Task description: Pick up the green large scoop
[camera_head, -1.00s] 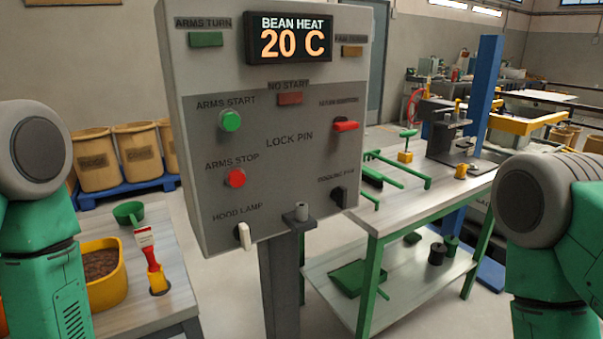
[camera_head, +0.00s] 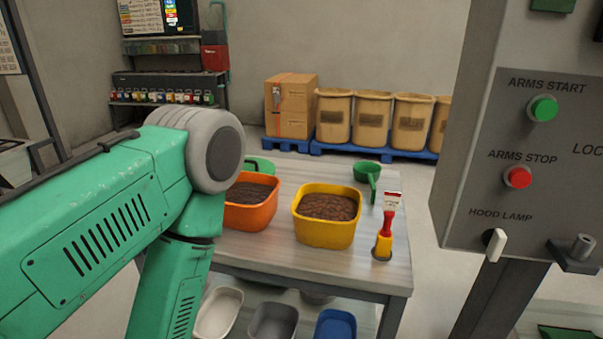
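My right gripper is out of the picture too. No hand touches either green thing in this view.
The table (camera_head: 390,273) holds an orange tub (camera_head: 247,217) and a yellow tub (camera_head: 325,233) of brown contents, and a red-handled brush (camera_head: 387,225) in a yellow holder. A control panel (camera_head: 468,165) on a post stands close at right. Empty bins sit on the lower shelf.

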